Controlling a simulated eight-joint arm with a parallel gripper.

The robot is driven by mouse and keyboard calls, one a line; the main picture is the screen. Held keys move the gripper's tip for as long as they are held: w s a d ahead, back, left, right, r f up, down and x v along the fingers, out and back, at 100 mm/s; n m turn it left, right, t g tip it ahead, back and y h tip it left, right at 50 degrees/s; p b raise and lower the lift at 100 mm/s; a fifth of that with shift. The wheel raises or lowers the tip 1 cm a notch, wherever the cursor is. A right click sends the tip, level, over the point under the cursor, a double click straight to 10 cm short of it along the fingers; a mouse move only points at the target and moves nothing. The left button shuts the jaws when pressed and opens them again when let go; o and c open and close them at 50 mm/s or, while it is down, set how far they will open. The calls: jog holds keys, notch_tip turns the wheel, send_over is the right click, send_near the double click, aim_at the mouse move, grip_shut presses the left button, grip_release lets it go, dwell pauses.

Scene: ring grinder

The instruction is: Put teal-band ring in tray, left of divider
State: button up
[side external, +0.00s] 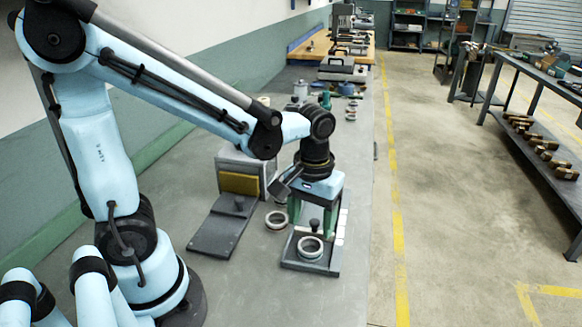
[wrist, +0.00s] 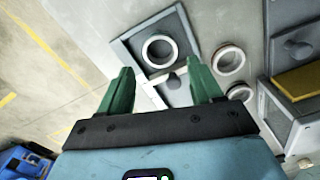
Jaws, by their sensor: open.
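My gripper (side external: 312,216) points down with its green fingers apart and empty, above the back part of a dark square-framed plate (side external: 287,262). A pale metal ring (side external: 310,247) lies flat inside that frame, ahead of the fingertips in the wrist view (wrist: 159,51). Two more rings lie outside the frame: one ring (side external: 276,220) and another (side external: 281,197), partly hidden by my gripper.
A grey box with a yellow pad (side external: 240,183) stands left of my gripper. A dark plate with a knob (side external: 217,234) lies before it. Several small items, including a green bottle (side external: 326,100), stand farther back. The near bench top is clear.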

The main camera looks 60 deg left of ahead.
notch_tip(320, 180, up, 6)
jog(key=a+m+t, duration=0.1)
jog(key=m+t, duration=0.4)
jog(key=t, duration=0.2)
jog(key=shift+s+a+m, duration=0.3)
jog(key=shift+s+a, duration=0.1)
jog(key=shift+s, duration=0.05)
